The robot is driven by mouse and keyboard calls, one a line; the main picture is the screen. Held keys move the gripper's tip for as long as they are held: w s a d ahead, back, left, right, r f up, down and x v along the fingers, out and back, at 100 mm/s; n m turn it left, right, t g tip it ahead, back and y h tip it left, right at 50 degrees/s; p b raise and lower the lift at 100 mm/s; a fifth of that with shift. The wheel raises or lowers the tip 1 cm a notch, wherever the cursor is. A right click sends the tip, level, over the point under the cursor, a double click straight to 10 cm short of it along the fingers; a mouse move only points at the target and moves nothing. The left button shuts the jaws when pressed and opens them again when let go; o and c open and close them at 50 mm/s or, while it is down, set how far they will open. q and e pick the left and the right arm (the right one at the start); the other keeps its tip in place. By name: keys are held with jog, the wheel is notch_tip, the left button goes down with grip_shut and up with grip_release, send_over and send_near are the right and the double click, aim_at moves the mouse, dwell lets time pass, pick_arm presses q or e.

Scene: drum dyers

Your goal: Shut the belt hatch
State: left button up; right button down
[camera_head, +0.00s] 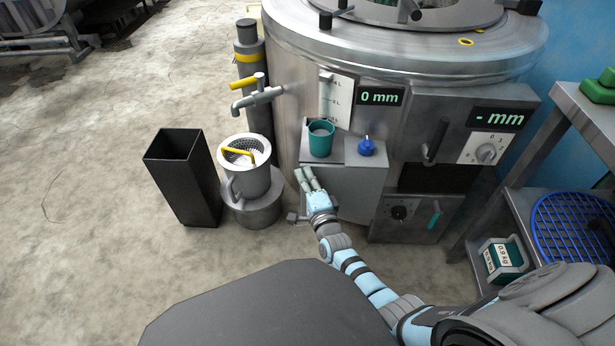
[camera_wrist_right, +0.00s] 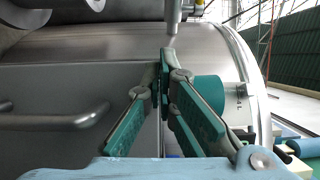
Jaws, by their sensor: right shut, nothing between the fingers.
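On the front of the steel drum machine, a panel with an upright black handle (camera_head: 436,140) sits above a dark opening (camera_head: 438,178). This looks like the belt hatch, standing open; no label confirms it. A bar handle (camera_wrist_right: 55,117) shows at the left of the right wrist view. My right gripper (camera_head: 307,178) is shut and empty, in front of the machine's small shelf, left of and lower in the picture than the hatch handle. In the wrist view its fingertips (camera_wrist_right: 165,62) meet. My left gripper is not in view.
A teal cup (camera_head: 320,138) and a blue knob-topped item (camera_head: 366,146) stand on the small shelf. A lower panel has a teal handle (camera_head: 434,215). A black bin (camera_head: 184,178) and a strainer pot (camera_head: 247,180) stand left. A rack (camera_head: 483,222) bounds the right.

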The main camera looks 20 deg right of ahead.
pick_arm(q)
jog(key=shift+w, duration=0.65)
pick_arm(e)
jog(key=shift+w+a+f, duration=0.15)
jog(key=shift+w+f, duration=0.15)
jog(key=shift+w, duration=0.3)
